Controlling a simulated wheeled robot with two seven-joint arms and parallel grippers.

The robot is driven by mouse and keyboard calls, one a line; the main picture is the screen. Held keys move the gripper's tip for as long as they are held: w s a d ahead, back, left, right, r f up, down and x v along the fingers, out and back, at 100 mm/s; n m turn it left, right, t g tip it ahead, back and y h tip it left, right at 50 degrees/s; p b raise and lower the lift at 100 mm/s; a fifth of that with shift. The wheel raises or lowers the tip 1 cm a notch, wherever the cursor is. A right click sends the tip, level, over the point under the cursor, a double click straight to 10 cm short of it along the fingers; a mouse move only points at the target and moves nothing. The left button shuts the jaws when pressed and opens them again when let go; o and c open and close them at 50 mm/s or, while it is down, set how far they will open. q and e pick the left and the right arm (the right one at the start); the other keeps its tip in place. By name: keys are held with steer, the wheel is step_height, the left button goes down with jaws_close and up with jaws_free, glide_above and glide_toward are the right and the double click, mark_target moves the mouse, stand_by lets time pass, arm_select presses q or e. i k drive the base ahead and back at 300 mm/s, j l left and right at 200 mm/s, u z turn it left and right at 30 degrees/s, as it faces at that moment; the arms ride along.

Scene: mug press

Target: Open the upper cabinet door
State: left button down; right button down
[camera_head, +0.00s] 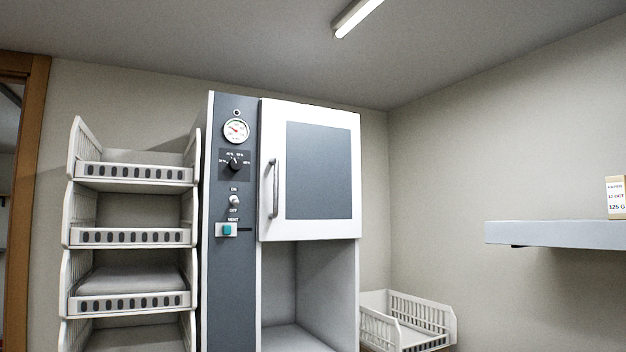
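The upper cabinet door (320,170) is a white-framed panel with a grey inset, in the middle of the head view. It looks shut. Its vertical metal handle (274,188) is on the left side of the door. Below the door is an open, empty-looking compartment (310,290). Neither of my grippers is in view, so nothing is seen touching the handle or the door.
A grey panel left of the door carries a gauge (236,131), a black knob (235,164) and a green button (227,230). Stacked white baskets (132,237) stand left. A white basket (420,312) sits right. A wall shelf (560,234) holds a small box (616,197).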

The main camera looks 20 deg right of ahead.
mark_target(310, 189)
steer(key=i, duration=1.25)
